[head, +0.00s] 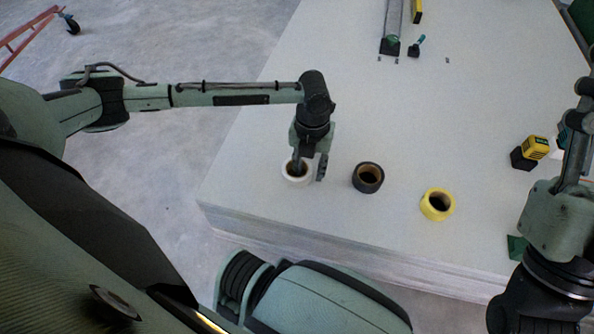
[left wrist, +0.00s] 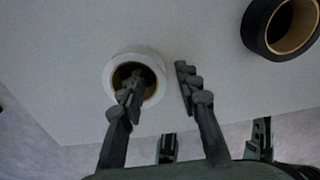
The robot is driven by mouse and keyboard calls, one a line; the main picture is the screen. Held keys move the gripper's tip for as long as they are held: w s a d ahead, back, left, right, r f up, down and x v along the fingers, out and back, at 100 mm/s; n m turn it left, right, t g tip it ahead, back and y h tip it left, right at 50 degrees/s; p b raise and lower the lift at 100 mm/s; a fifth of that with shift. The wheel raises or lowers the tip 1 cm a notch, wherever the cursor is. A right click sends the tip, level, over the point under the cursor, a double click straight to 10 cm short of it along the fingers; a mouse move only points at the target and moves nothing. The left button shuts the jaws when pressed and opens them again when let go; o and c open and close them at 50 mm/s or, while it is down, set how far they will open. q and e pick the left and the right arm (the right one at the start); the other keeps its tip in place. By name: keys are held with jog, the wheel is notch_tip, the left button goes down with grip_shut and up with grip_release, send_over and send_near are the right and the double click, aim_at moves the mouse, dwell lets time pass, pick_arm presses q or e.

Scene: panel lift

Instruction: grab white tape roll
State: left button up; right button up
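The white tape roll (head: 297,179) lies flat near the front left corner of the pale panel stack. It also shows in the left wrist view (left wrist: 108,73), with its brown core facing up. My left gripper (head: 309,172) is open at the roll. One finger is over or inside the roll's hole and the other is outside its right side, so the wall lies between them in the picture. I cannot tell whether either finger touches it. My right gripper is not clearly visible; only the right arm (head: 560,215) shows at the right edge.
A black tape roll (head: 368,178) and a yellow tape roll (head: 437,204) lie to the right on the panel stack (head: 330,110). A yellow and black tool (head: 535,148) sits farther right. Long tools (head: 392,30) lie at the back. The middle of the panel is clear.

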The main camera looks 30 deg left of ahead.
pick_arm(q)
jog(key=shift+f, duration=0.2)
grip_shut()
jog(key=shift+r, duration=0.2)
